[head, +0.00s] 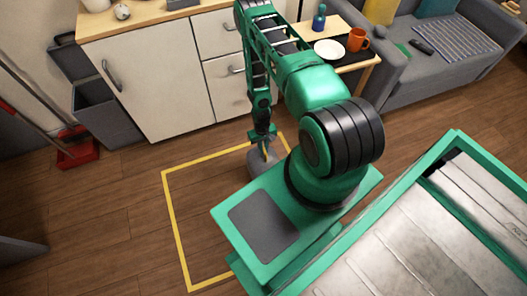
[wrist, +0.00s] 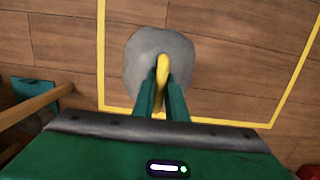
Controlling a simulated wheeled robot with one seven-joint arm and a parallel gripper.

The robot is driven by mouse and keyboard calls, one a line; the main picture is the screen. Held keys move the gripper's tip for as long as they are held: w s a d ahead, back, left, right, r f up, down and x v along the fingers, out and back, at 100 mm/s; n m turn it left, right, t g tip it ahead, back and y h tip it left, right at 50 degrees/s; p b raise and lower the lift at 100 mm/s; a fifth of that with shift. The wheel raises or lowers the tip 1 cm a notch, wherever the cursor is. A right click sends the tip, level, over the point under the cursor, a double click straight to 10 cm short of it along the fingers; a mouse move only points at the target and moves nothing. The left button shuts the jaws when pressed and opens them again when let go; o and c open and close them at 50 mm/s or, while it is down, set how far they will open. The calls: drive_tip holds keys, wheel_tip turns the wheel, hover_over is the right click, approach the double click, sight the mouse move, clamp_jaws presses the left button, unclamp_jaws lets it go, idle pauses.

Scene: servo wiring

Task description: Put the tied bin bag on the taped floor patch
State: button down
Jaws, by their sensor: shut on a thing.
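The grey tied bin bag (wrist: 141,48) with a yellow tie (wrist: 162,72) is under my gripper (wrist: 161,95) in the wrist view. My gripper is shut on the yellow tie. In the head view the bag (head: 259,163) shows below my gripper (head: 264,140), partly hidden by my own arm and base. The yellow-taped floor patch (head: 177,222) lies on the wooden floor, and the bag appears inside its outline near the far edge. The tape also shows in the wrist view (wrist: 101,60). I cannot tell whether the bag touches the floor.
A white cabinet (head: 160,75) stands behind the patch. A grey open bin (head: 105,110) and a red dustpan (head: 77,150) are at the left. A small table with a white plate (head: 328,49) and orange mug (head: 357,40) stands near the grey sofa (head: 440,75). Floor left of the patch is clear.

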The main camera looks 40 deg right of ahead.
wheel_tip(320, 180, down, 2)
drive_tip(key=shift+f, duration=0.1)
drive_tip(key=c, duration=1.8)
unclamp_jaws()
drive_tip(key=shift+o, duration=0.2)
